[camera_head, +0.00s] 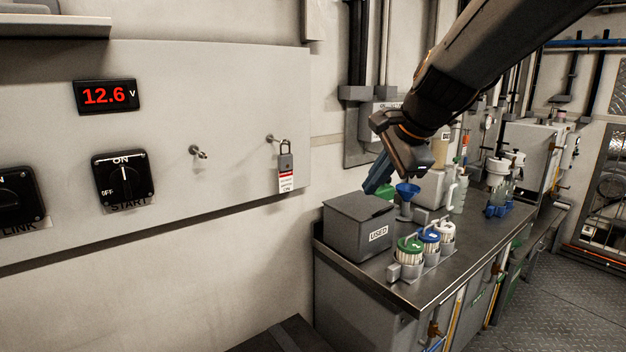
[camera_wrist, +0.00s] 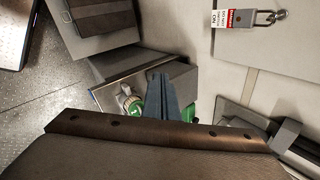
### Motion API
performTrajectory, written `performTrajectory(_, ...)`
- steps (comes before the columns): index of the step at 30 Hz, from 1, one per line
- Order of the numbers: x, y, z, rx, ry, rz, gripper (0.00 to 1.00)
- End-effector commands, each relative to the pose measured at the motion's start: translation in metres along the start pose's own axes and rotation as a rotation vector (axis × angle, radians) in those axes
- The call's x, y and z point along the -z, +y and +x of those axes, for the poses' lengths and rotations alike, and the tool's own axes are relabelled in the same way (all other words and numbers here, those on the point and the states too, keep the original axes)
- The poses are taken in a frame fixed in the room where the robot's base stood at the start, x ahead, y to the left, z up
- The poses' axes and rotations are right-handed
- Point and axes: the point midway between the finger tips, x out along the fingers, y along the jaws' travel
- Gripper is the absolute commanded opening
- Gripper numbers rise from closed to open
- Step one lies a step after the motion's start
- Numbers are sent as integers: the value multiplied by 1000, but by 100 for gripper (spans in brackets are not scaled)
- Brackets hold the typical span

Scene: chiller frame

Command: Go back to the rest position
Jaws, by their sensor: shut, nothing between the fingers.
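My gripper (camera_head: 379,176) hangs in the air above the bench in the head view, pointing down and left, just above the grey box labelled USED. Its blue-grey fingers are together with nothing between them. In the wrist view the closed fingers (camera_wrist: 163,97) show at the centre. My arm reaches in from the upper right in the head view.
Below are the USED box (camera_head: 359,227), a blue funnel (camera_head: 407,190) and several lidded jars, one green-capped (camera_head: 409,246), on the metal bench (camera_head: 460,247). Left is a wall panel (camera_head: 230,100) with a START switch (camera_head: 123,178) and hanging padlock (camera_head: 286,160). Floor (camera_head: 545,300) is clear at right.

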Motion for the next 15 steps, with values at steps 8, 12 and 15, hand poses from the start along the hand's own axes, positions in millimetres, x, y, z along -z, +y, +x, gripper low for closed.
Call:
performTrajectory(8, 12, 178, 60, -341, -48, -629, 0)
performTrajectory(12, 12, 256, 68, -473, -145, -922, 0)
performTrajectory(15, 11, 294, 67, -530, -211, -1073, 0)
